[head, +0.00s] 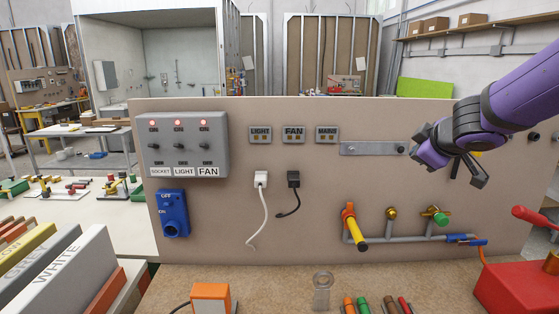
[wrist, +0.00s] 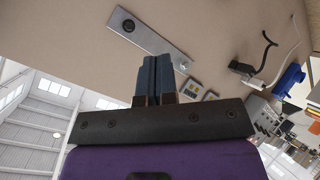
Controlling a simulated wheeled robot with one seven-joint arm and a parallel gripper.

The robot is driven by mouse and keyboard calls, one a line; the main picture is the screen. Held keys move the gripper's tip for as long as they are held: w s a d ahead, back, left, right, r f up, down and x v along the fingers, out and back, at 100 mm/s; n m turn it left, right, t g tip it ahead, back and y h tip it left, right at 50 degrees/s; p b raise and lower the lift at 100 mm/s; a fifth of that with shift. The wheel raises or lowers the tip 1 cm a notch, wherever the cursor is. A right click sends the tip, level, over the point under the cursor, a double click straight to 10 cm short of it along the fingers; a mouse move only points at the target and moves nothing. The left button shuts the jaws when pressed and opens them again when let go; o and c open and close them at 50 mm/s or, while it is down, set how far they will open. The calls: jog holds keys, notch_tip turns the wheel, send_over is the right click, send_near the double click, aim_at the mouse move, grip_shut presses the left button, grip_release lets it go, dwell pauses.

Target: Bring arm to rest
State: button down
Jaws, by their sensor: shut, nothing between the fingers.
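My purple arm (head: 510,105) reaches in from the right in the head view, in front of the upper right of the beige panel (head: 300,220). My gripper (head: 468,172) is at its end, in the air to the right of the metal bar (head: 365,149). In the wrist view my gripper (wrist: 154,62) shows its two dark fingers pressed together with nothing between them. The metal bar also shows in the wrist view (wrist: 152,36), just beyond the fingertips. The gap between gripper and panel is hard to judge.
A grey switch box (head: 182,142) with three lit red lamps and a blue switch (head: 173,213) are at the panel's left. White (head: 261,181) and black (head: 293,180) plugs are mid-panel. Pipes with an orange-yellow valve handle (head: 355,228) are below my gripper. A red box (head: 510,285) stands front right.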

jog(key=s+d+r+m+g+h, duration=0.15)
jog(key=s+m, duration=0.25)
jog(key=s, duration=0.5)
jog(key=s+d+r+m+g+h, duration=0.15)
jog(key=s+m, duration=0.35)
jog(key=s, duration=0.5)
jog(key=s+a+f+g+y, duration=0.1)
jog(key=s+a, duration=0.1)
jog(key=s, duration=0.2)
jog(key=s+a+f+m+g+y, duration=0.1)
jog(key=s+a, duration=0.1)
jog(key=s, duration=0.3)
jog(key=shift+a+f+g+y, duration=0.15)
jog(key=shift+a+g+y, duration=0.2)
jog(key=shift+g+y, duration=0.05)
